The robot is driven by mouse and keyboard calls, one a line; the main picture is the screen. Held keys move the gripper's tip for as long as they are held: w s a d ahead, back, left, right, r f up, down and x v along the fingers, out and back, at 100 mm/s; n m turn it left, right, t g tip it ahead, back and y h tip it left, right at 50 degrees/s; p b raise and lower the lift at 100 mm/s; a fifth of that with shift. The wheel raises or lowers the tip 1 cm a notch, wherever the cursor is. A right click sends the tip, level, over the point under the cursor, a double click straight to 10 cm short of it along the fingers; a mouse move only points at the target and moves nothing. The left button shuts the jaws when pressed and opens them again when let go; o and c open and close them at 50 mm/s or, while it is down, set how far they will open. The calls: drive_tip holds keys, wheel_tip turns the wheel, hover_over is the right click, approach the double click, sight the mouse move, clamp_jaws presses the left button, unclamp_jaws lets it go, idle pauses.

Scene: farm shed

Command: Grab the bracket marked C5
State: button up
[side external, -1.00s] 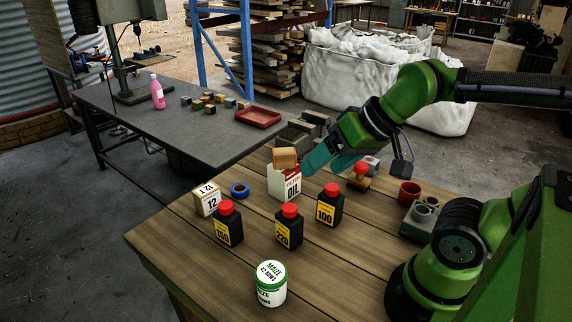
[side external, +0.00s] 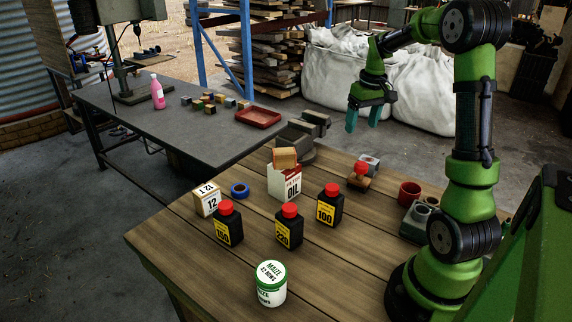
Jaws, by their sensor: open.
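I cannot make out any bracket marked C5; no C5 marking is legible in this view. A small grey metal piece (side external: 369,162) lies at the back of the wooden table, and I cannot tell whether it is a bracket. My gripper (side external: 363,118) is raised high above the back of the table, pointing down. Its teal fingers are apart, with nothing between them.
A vise (side external: 304,132) is behind.

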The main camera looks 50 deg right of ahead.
drive_tip(key=s+d+f+n+g, duration=0.1)
drive_tip(key=d+f+n, duration=0.1)
drive_tip(key=d, duration=0.5)
drive_tip(key=n, duration=0.3)
hover_over(369, 159)
drive_tip(key=f, duration=0.6)
drive_tip(key=a+f, duration=0.1)
drive_tip(key=f, duration=0.2)
drive_tip(key=shift+s, duration=0.1)
drive_tip(key=shift+d+f, duration=0.2)
drive_tip(key=shift+f, duration=1.35)
drive_tip(key=shift+d+f, duration=0.2)
drive_tip(key=shift+f, duration=1.35)
